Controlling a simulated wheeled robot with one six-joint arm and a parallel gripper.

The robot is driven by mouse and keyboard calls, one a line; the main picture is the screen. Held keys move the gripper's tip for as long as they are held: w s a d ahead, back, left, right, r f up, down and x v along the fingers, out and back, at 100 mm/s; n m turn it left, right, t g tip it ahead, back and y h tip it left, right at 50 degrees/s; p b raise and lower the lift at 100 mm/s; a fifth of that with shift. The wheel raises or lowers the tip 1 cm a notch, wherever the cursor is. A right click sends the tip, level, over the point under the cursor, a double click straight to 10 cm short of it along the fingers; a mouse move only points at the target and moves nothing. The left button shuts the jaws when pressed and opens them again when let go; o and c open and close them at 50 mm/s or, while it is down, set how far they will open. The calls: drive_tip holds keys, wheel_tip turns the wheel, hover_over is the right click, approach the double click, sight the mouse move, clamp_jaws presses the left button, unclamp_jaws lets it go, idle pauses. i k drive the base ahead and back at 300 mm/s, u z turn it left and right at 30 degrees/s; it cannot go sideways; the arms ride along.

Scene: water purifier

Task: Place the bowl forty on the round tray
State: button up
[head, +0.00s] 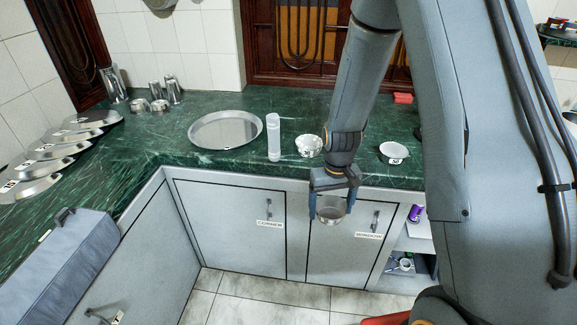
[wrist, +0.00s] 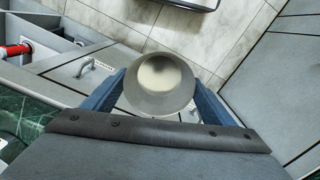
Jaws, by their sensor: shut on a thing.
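A metal bowl (head: 331,214) is between the fingers of my gripper (head: 332,196). My gripper is shut on it and holds it in the air in front of the cabinet doors, below the counter top. In the wrist view the bowl (wrist: 160,84) sits between the two blue fingers with its round opening in sight. No number can be read on it. The round tray (head: 225,130) is a shallow, empty silver disc on the green counter, to the left of and behind my gripper.
A white bottle (head: 273,138) stands right of the tray, beside a shiny bowl (head: 309,146). Another bowl (head: 394,152) labelled 50 stands farther right. Metal cups (head: 160,105) stand at the back left. Tilted plates (head: 60,150) line the left counter. The counter edge lies behind my gripper.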

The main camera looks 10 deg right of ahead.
sight(213, 131)
drive_tip(key=u, duration=0.45)
drive_tip(key=k, duration=0.65)
drive_tip(key=u, duration=1.2)
drive_tip(key=i, duration=1)
drive_tip(key=z, duration=0.65)
drive_tip(key=i, duration=0.65)
drive_tip(key=z, duration=0.65)
